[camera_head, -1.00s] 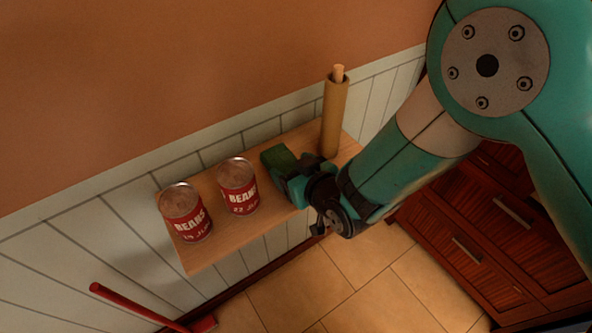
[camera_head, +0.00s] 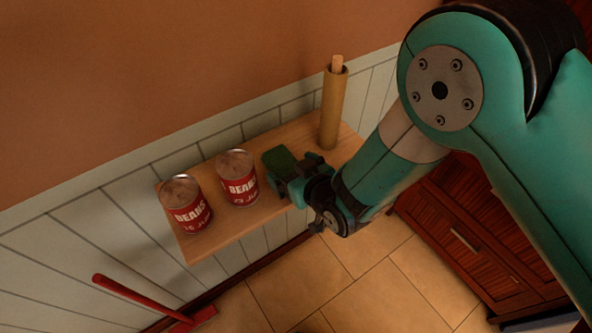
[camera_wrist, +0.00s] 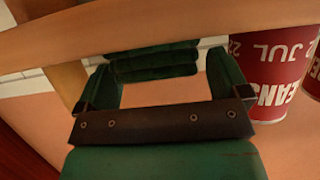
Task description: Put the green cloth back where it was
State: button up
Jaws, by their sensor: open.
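The green cloth (camera_head: 279,161), folded in layers, lies on the wooden shelf (camera_head: 215,243) between the right-hand bean can and the cardboard roll. In the wrist view the cloth (camera_wrist: 152,62) shows just beyond and between the fingertips. My gripper (camera_head: 289,183) is at the cloth's near side, low over the shelf. In the wrist view my gripper (camera_wrist: 163,77) has its two fingers spread apart, with bare space between the palm and the cloth. Whether a finger touches the cloth cannot be told.
Two red bean cans, one at left (camera_head: 186,206) and one nearer the cloth (camera_head: 237,178), stand on the shelf. A cardboard roll (camera_head: 332,108) stands upright behind my gripper. A red-handled tool (camera_head: 145,298) is below left. Wooden drawers (camera_head: 463,235) stand at right.

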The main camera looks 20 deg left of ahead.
jog(key=shift+r, duration=0.2)
jog(key=s+d+r+m+g+h+b, duration=0.1)
jog(key=s+d+r+g+h+b, duration=0.1)
jog(key=s+d+r, duration=0.2)
jog(key=s+d+r+m+g+h+b, duration=0.2)
jog(key=s+d+r, duration=0.3)
jog(key=d+r, duration=0.5)
jog(key=s+d+r+m+g+h+b, duration=0.1)
jog(key=s+d+r+g+h, duration=0.2)
jog(key=d, duration=1.6)
notch_tip(320, 180, up, 4)
jog(key=shift+s+r+m+b, duration=0.15)
jog(key=shift+s+m+b, duration=0.25)
jog(key=shift+s, duration=0.35)
